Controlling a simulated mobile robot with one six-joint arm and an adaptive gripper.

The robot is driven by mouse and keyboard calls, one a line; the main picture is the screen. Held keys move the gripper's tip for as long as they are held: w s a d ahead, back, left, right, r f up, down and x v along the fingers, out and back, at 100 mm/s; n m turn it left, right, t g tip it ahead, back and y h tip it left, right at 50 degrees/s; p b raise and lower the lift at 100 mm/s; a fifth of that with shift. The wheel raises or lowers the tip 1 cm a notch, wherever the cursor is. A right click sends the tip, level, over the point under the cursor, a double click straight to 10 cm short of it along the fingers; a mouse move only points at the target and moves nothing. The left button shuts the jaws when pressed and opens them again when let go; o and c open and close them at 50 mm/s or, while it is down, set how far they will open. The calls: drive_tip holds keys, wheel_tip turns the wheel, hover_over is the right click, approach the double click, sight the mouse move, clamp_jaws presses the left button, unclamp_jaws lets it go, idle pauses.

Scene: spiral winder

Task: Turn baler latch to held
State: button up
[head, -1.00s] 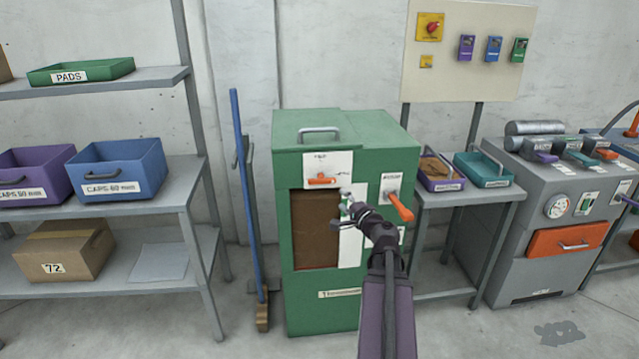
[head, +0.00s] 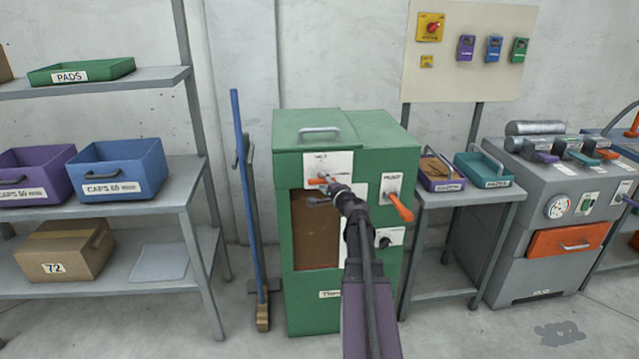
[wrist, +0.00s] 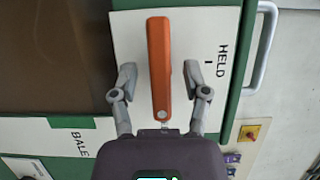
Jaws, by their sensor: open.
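The baler is a green cabinet (head: 295,160) with a brown opening in its front. Its latch is an orange bar (head: 315,181) on a white plate, lying sideways in the head view. In the wrist view the orange latch (wrist: 159,65) runs lengthwise between my fingers, on a plate with the word HELD (wrist: 221,62) and a short mark at the right. My gripper (wrist: 160,72) is open, with one finger on each side of the latch and a visible gap at both. In the head view my gripper (head: 325,191) is at the latch and partly covers its plate.
A second orange lever (head: 401,207) and a black knob (head: 385,241) are on the cabinet, right of my arm. A blue-handled broom (head: 240,180) stands close on the left. A table with purple and teal trays (head: 484,171) stands on the right.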

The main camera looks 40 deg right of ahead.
drive_tip(key=shift+w, duration=0.45)
